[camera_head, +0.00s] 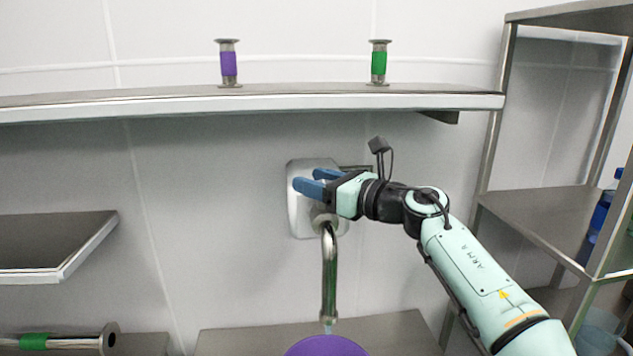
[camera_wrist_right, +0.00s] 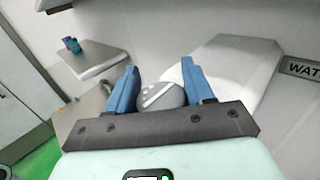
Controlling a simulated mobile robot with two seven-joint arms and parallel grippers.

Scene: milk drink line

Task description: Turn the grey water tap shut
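The water tap has a shiny metal spout (camera_head: 329,270) curving down from a white wall plate (camera_head: 300,222). A short pale strip, which looks like water, shows under the spout's mouth above a purple round thing (camera_head: 326,346). My right gripper (camera_head: 317,181) is at the wall plate, above the spout. In the right wrist view its blue fingers (camera_wrist_right: 160,82) are apart, with the tap's rounded grey handle (camera_wrist_right: 163,97) between them. I cannot tell whether the fingers touch the handle. In the head view the gripper hides the handle. My left gripper is not in view.
A long shelf (camera_head: 250,103) runs above the tap, bearing a purple-banded metal piece (camera_head: 229,64) and a green-banded one (camera_head: 379,63). A metal rack (camera_head: 540,222) stands at the right. A sign (camera_wrist_right: 302,69) is beside the plate.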

